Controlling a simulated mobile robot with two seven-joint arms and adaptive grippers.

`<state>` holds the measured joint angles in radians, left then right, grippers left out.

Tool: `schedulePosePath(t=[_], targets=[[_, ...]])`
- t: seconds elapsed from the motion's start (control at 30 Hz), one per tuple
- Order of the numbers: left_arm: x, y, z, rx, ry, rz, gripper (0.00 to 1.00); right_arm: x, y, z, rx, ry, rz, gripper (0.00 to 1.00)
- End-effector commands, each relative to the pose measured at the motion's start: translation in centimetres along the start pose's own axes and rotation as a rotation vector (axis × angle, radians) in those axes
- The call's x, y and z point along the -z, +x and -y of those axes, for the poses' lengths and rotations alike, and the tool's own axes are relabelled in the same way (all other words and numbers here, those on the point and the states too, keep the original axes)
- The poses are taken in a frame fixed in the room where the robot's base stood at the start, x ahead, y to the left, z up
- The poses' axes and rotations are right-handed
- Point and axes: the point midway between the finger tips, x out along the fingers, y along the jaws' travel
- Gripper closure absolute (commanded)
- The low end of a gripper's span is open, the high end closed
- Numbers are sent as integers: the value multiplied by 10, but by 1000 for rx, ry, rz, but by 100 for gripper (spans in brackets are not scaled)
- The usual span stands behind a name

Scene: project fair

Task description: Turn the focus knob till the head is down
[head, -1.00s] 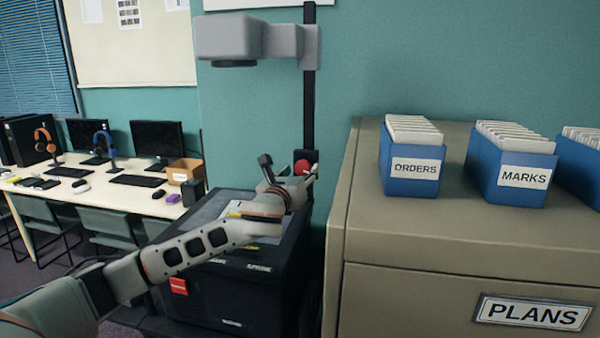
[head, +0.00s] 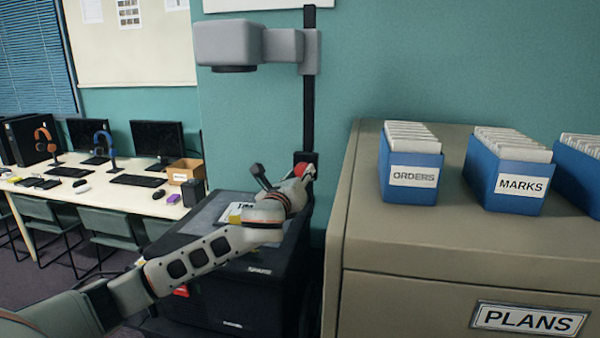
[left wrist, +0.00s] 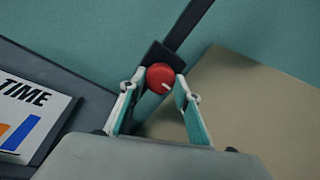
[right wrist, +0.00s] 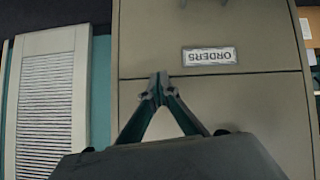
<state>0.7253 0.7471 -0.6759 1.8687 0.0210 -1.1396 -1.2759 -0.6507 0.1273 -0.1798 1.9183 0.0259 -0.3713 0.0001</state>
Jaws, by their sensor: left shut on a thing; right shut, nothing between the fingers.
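The overhead projector's grey head (head: 228,43) sits high on its black post (head: 309,110), near the post's top. The red focus knob (head: 307,158) is on the post, low down by the projector body (head: 245,300). My left gripper (head: 303,172) is at the knob. In the left wrist view the knob (left wrist: 160,77) is between the fingertips, shut on its sides, and its white mark points to the lower right. My right gripper (right wrist: 158,82) is shut and empty in front of a cabinet drawer; it is out of the head view.
A beige cabinet (head: 400,250) stands close on the right, with blue card boxes (head: 410,180) on top. A printed sheet (left wrist: 25,115) lies on the projector's top. A desk (head: 110,205) with monitors and headphones is at the left.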

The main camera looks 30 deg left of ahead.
Motion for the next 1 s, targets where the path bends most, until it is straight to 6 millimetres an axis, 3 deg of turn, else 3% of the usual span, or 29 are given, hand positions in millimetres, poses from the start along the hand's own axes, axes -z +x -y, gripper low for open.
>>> schedulePosePath(t=[0.17, 1.0], targets=[[3, 0, 0, 0, -171, 8, 89, -7, -2, -2, -5, 5, 18, 100], [4, 0, 0, 8, -968, 67, 89, -5, -2, 0, -3, 7, 13, 100]])
